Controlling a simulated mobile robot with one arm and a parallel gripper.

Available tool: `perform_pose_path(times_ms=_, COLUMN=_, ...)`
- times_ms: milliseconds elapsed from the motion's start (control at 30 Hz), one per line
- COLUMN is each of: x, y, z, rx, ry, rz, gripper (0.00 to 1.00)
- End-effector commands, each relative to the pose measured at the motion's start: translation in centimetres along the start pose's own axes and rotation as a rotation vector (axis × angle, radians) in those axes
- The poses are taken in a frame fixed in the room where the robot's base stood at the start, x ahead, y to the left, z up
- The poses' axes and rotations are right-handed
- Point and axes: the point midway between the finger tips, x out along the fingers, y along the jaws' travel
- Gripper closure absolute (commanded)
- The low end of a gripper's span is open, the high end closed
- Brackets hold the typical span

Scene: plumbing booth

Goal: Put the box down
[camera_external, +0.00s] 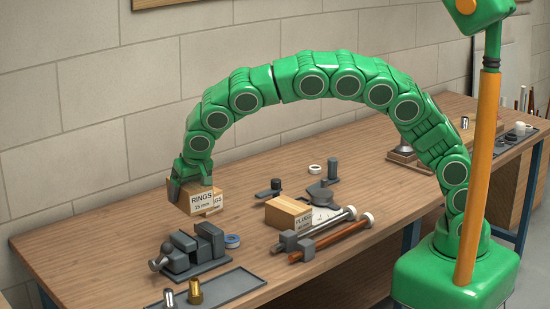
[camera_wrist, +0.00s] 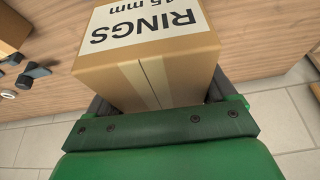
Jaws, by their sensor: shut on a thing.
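A tan cardboard box labelled "RINGS 15 mm" (camera_external: 195,202) is held in my gripper (camera_external: 192,184), over the left part of the wooden workbench. The gripper is shut on the box, with dark fingers at its sides. In the wrist view the box (camera_wrist: 150,75) fills the middle, its label upside down, with the gripper (camera_wrist: 158,110) at its near end. Part of a second labelled face shows at the box's right in the external view; I cannot tell whether it belongs to another box. The gap between the box and the bench (camera_external: 110,240) is hard to judge.
The bench's left end is clear.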

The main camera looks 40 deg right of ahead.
Motion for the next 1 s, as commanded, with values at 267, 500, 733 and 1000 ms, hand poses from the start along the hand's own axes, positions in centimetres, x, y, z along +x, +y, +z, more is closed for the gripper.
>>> perform_pose_path(times_ms=267, x=1.5, y=4.8, z=-4.0, rx=-0.002, ry=-0.008, rz=0.0, gripper=0.57)
perform_pose_path(times_ms=500, x=3.6, y=13.1, z=-9.1, rx=-0.017, ry=-0.018, rz=-0.003, gripper=0.57)
perform_pose_path(times_ms=733, x=5.2, y=21.7, z=-12.8, rx=-0.033, ry=-0.023, rz=-0.011, gripper=0.57)
perform_pose_path(times_ms=1000, x=6.5, y=31.6, z=-15.4, rx=-0.053, ry=-0.014, rz=-0.023, gripper=0.57)
